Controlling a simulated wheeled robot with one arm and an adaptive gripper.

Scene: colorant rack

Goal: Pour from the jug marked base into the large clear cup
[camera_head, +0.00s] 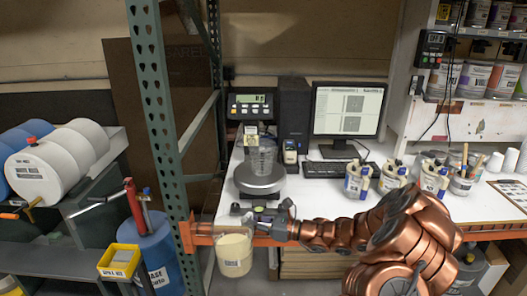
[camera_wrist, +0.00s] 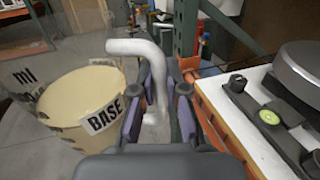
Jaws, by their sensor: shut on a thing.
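The jug marked base (camera_head: 234,256) is a cream jug with a label, hanging upright beside the front left of the table. In the wrist view the jug (camera_wrist: 88,122) shows its BASE label, measuring marks and white handle. My gripper (camera_head: 262,213) is shut on that handle; the fingers (camera_wrist: 158,98) lie on both sides of it in the wrist view. The large clear cup (camera_head: 262,158) stands upright on the round dark scale (camera_head: 259,184), behind and right of the jug. The cup is out of the wrist view; the scale's edge (camera_wrist: 306,66) shows there.
A green and orange rack post (camera_head: 160,110) stands just left of the jug. A monitor (camera_head: 348,110), keyboard (camera_head: 328,169) and several small pots (camera_head: 392,178) stand right of the scale. A blue drum (camera_head: 158,250) and yellow bin (camera_head: 119,260) are at left.

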